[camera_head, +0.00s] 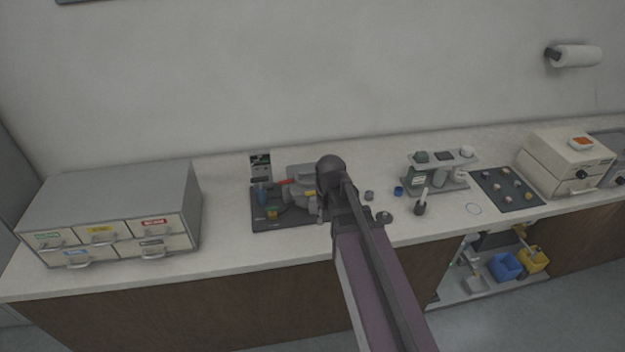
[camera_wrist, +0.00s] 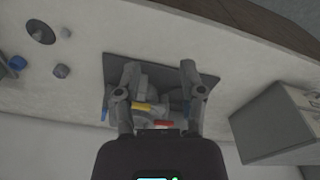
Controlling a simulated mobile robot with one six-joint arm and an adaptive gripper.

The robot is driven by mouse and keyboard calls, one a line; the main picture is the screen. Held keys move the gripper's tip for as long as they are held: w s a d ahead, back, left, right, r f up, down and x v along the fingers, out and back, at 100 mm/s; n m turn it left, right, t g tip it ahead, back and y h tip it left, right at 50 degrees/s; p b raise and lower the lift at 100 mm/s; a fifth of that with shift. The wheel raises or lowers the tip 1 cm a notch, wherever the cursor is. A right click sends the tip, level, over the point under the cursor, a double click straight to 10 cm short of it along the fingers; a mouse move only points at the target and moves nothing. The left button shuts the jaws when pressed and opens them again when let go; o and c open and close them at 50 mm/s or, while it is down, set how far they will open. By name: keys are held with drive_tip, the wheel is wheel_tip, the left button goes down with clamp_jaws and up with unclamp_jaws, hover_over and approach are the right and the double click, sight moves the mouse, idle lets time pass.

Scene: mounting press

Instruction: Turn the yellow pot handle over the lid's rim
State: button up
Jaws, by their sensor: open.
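The mounting press (camera_head: 302,174) stands on a dark base plate (camera_head: 285,221) on the counter, partly hidden behind my arm in the head view. A short yellow handle (camera_head: 310,194) shows at the press, to the right of a red handle (camera_head: 286,181). In the wrist view the yellow handle (camera_wrist: 141,107) lies near the left finger, and the red handle (camera_wrist: 162,124) is lower and nearer the middle. My gripper (camera_wrist: 160,72) is open over the press, its fingers spread and nothing between the tips. The lid's rim is not clear in either view.
A grey drawer cabinet (camera_head: 115,205) stands left of the press. To the right are small cups (camera_head: 369,196), a small stand (camera_head: 440,171), a dark mat with several round pieces (camera_head: 508,188) and a beige box (camera_head: 563,162). The wall is close behind.

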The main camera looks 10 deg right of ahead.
drive_tip(key=w+r+n+p, duration=0.3)
drive_tip(key=w+r+n, duration=0.1)
drive_tip(key=w, duration=0.3)
drive_tip(key=n, duration=1)
hover_over(313, 191)
drive_tip(key=shift+r+g, duration=0.3)
drive_tip(key=shift+f, duration=0.1)
wheel_tip(313, 191, down, 14)
drive_tip(key=b, duration=1.3)
drive_tip(key=shift+r, duration=0.25)
drive_tip(key=shift+b, duration=0.3)
clamp_jaws()
